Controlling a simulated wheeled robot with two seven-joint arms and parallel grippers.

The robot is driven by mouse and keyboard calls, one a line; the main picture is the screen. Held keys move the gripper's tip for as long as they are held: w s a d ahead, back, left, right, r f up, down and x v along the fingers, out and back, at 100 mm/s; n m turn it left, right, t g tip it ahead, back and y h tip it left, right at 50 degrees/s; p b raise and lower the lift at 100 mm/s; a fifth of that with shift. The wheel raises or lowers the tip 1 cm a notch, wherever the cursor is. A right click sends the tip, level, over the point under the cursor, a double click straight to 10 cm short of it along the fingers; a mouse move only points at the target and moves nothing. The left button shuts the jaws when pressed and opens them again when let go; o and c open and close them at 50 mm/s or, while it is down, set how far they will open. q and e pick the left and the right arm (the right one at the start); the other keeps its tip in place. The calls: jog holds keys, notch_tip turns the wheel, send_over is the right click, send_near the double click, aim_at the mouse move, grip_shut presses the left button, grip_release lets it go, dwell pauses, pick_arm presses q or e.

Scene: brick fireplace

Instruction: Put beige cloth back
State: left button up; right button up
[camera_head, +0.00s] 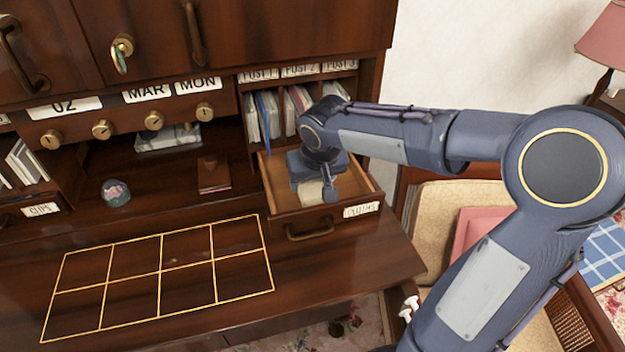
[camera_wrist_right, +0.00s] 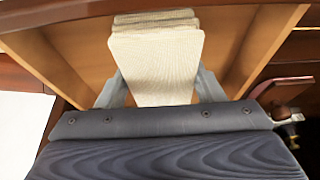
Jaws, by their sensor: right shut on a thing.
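The beige cloth (camera_head: 310,193) is in the open drawer (camera_head: 368,196) labelled "CLOTHS" in the head view. My right gripper (camera_head: 318,190) reaches down into that drawer and is shut on the cloth. In the right wrist view the beige cloth (camera_wrist_right: 158,68) is a flat folded strip between my two fingers (camera_wrist_right: 160,92). Layered beige edges show at its far end, and I cannot tell whether they are one cloth or several. The wooden drawer walls (camera_wrist_right: 262,50) stand on both sides. The drawer floor under the cloth is mostly hidden. My left gripper is not in view.
Upright envelopes (camera_head: 270,115) fill slots behind the drawer. A dark red notebook (camera_head: 213,174) and a round paperweight (camera_head: 116,192) lie on the desk. A gold-lined grid (camera_head: 160,270) on the desktop is empty. A chair with cushions (camera_head: 440,225) stands at the right.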

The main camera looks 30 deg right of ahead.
jog(key=shift+f, duration=0.25)
jog(key=shift+f, duration=0.15)
jog(key=o, duration=0.9)
jog(key=shift+o, duration=0.2)
jog(key=shift+r, duration=0.2)
jog(key=shift+r, duration=0.3)
jog(key=v, duration=1.1)
jog(key=shift+s+r, duration=0.2)
jog(key=shift+s, duration=0.05)
jog(key=shift+a, duration=0.1)
